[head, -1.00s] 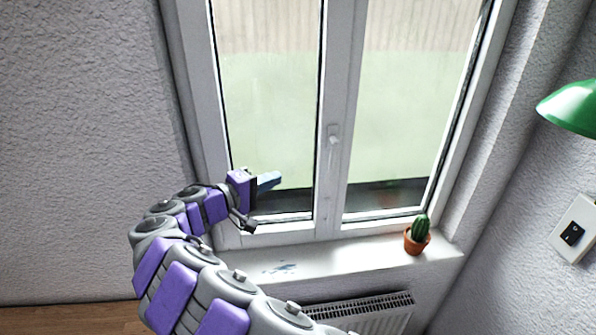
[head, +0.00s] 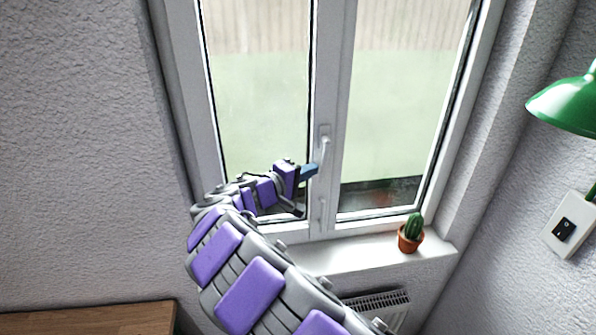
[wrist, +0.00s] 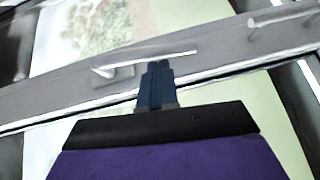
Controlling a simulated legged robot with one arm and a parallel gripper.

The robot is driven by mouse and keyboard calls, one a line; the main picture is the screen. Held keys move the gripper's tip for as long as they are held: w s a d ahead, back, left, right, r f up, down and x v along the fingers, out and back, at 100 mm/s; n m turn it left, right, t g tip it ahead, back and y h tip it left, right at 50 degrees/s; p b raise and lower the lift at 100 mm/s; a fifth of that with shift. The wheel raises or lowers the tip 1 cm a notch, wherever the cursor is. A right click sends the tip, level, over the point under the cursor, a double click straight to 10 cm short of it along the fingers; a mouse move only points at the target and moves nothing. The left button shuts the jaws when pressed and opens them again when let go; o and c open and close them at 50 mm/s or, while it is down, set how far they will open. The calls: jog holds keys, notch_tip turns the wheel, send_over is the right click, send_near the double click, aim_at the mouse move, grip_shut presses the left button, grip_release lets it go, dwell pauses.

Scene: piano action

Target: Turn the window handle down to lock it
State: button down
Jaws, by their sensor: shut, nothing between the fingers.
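The white window handle (head: 324,145) sits on the middle upright of the window frame. In the head view its lever hangs roughly along the upright. In the wrist view the handle (wrist: 150,61) has its lever lying nearly along the frame, slightly off its line. My gripper (head: 316,169), with blue fingers, is shut and empty. It is beside the lower part of the lever, left of it in the head view. In the wrist view the fingertips (wrist: 157,66) overlap the lever's near edge; I cannot tell whether they touch.
A second small white fitting (head: 322,208) is lower on the same upright. A potted cactus (head: 411,233) stands on the right of the window sill (head: 345,257). A radiator (head: 378,300) is below. A green lamp (head: 566,103) and a wall switch (head: 566,228) are at the right.

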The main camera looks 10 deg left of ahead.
jog(key=shift+d+f, duration=0.1)
dwell(0.3)
jog(key=b, duration=0.1)
jog(key=d+n+t+b, duration=0.1)
jog(key=b, duration=0.1)
jog(key=shift+w+d+f+h, duration=0.1)
jog(key=shift+d+f+h, duration=0.1)
jog(key=shift+f+h, duration=0.15)
jog(key=shift+r, duration=0.1)
jog(key=shift+a, duration=0.1)
